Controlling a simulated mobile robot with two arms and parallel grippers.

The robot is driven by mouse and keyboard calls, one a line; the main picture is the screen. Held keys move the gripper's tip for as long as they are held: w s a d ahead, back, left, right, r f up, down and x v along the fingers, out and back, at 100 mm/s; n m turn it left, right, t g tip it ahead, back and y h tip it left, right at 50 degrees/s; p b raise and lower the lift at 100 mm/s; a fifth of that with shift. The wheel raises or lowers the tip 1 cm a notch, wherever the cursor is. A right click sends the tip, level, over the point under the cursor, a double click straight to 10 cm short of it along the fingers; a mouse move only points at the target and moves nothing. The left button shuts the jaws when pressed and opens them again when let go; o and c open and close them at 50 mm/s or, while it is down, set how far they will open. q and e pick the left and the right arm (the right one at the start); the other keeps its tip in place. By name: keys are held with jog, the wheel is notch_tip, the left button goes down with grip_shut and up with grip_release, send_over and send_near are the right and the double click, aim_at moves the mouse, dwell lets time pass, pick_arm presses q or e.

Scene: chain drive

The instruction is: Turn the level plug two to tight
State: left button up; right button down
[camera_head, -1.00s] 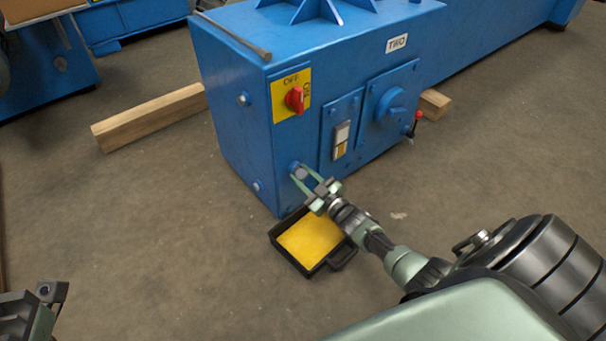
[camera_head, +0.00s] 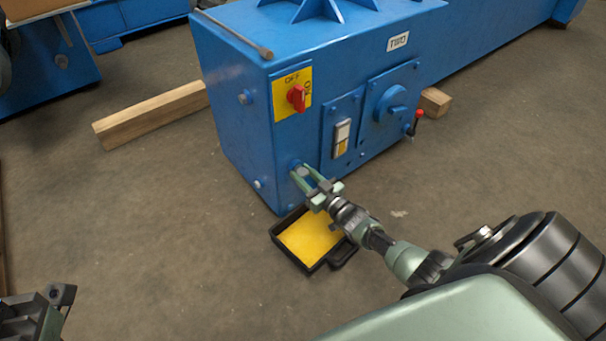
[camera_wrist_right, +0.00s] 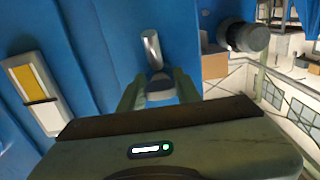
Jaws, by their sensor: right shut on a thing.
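The level plug two (camera_head: 297,165) is a small blue plug low on the front of the blue housing marked TWO (camera_head: 235,150), near its left corner. My right gripper (camera_head: 299,174) is at the plug, with its green fingers on either side of it. In the right wrist view the fingers (camera_wrist_right: 160,88) are closed around a small round part, mostly hidden between them. I cannot tell how far the plug is screwed in. My left gripper (camera_head: 62,294) shows only partly at the lower left, away from the housing; its jaw opening is unclear.
A black tray with a yellow inside (camera_head: 310,238) lies on the floor below the plug. A red switch (camera_head: 297,97), a sight glass (camera_head: 341,138) and a red-tipped lever (camera_head: 417,118) are on the housing. A wooden beam (camera_head: 150,115) lies under it.

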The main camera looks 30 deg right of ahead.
jog(key=shift+s+f, duration=0.2)
jog(key=shift+f, duration=0.05)
jog(key=c, duration=1.1)
grip_release()
jog(key=shift+o, duration=0.5)
jog(key=shift+r, duration=0.15)
jog(key=s+p, duration=0.3)
jog(key=s, duration=0.4)
jog(key=shift+s+d, duration=0.35)
